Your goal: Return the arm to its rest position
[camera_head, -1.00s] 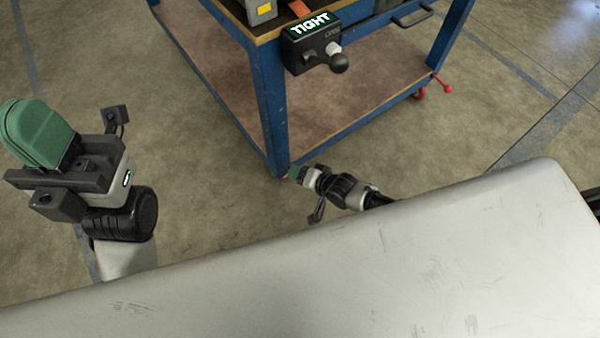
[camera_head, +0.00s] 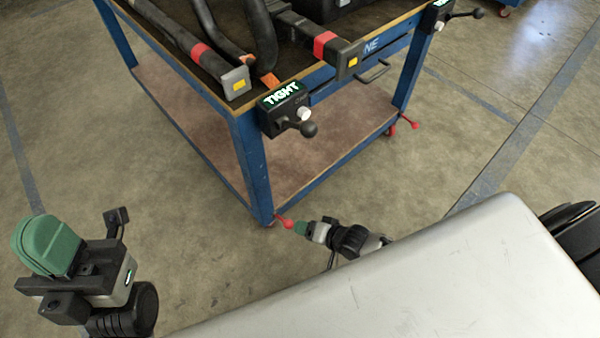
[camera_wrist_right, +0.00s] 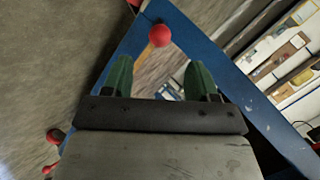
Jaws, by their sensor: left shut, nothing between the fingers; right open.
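My left gripper (camera_head: 48,246), with green finger pads, is at the left of the head view. Its fingers are together and nothing is between them. My right gripper (camera_head: 301,228) is low in the middle of the head view, small and partly foreshortened, near the foot of a blue table leg. In the right wrist view its two green fingers (camera_wrist_right: 160,78) stand apart with nothing held between them. A red knob (camera_wrist_right: 160,36) and the blue frame show beyond the fingertips; I cannot tell how far away they are.
A blue workbench (camera_head: 250,165) with a brown lower shelf (camera_head: 200,130) stands ahead. A black box marked TIGHT (camera_head: 285,108), with a lever, is on its corner. Dark drone arms with red bands (camera_head: 325,45) lie on top. Concrete floor (camera_head: 130,180) is free at left.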

